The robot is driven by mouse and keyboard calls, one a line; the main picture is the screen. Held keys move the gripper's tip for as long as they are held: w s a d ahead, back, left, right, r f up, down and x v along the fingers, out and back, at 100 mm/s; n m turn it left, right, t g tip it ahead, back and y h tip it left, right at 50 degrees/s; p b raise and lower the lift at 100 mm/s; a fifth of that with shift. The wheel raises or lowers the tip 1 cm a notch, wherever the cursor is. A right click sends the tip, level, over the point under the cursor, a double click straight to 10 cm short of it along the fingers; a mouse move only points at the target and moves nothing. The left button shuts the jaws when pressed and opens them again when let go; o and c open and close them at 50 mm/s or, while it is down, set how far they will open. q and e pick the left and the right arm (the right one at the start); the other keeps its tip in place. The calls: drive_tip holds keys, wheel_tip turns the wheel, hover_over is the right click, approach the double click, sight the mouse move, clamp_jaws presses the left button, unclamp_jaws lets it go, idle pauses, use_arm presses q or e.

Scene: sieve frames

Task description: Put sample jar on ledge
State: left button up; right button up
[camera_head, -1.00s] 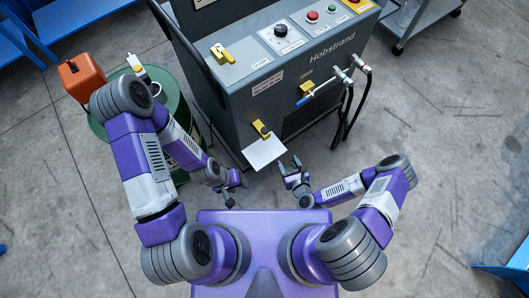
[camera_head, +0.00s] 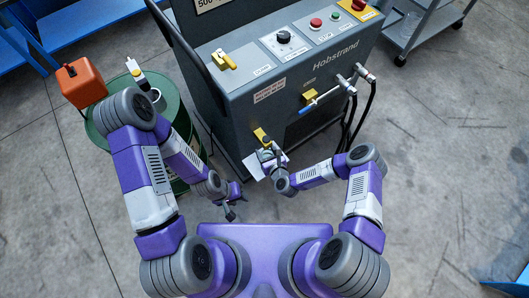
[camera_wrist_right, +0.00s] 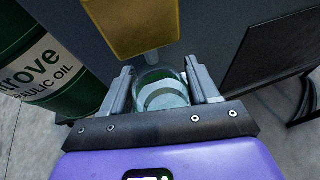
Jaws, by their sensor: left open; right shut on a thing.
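The sample jar (camera_wrist_right: 163,92) is clear glass and sits between the fingers of my right gripper (camera_wrist_right: 163,88) in the right wrist view. In the head view my right gripper (camera_head: 268,158) is shut on it at the machine's front, over the right part of the pale ledge (camera_head: 252,166). A yellow valve (camera_wrist_right: 130,25) with a short spout is just above and beyond the jar. I cannot tell whether the jar touches the ledge. My left gripper (camera_head: 231,207) is open and empty, low and left of the ledge.
The grey Hobstrand machine (camera_head: 290,75) stands ahead, with a blue-handled tap and hoses (camera_head: 350,95) right of the ledge. The floor (camera_head: 450,170) at right is clear.

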sight(266, 153)
drive_tip(key=shift+w+a, duration=0.25)
drive_tip(key=shift+w, duration=0.25)
drive_tip(key=shift+w+a+b, duration=0.2)
drive_tip(key=shift+w+b, duration=0.1)
drive_tip(key=shift+w, duration=0.2)
wheel_tip(266, 153, down, 4)
drive_tip(key=shift+r+b, duration=0.2)
drive_tip(key=shift+b, duration=0.6)
drive_tip(key=shift+s+r, duration=0.1)
drive_tip(key=shift+d, duration=0.1)
drive_tip(key=shift+f, duration=0.2)
drive_tip(key=o, duration=1)
drive_tip(key=shift+o, duration=0.2)
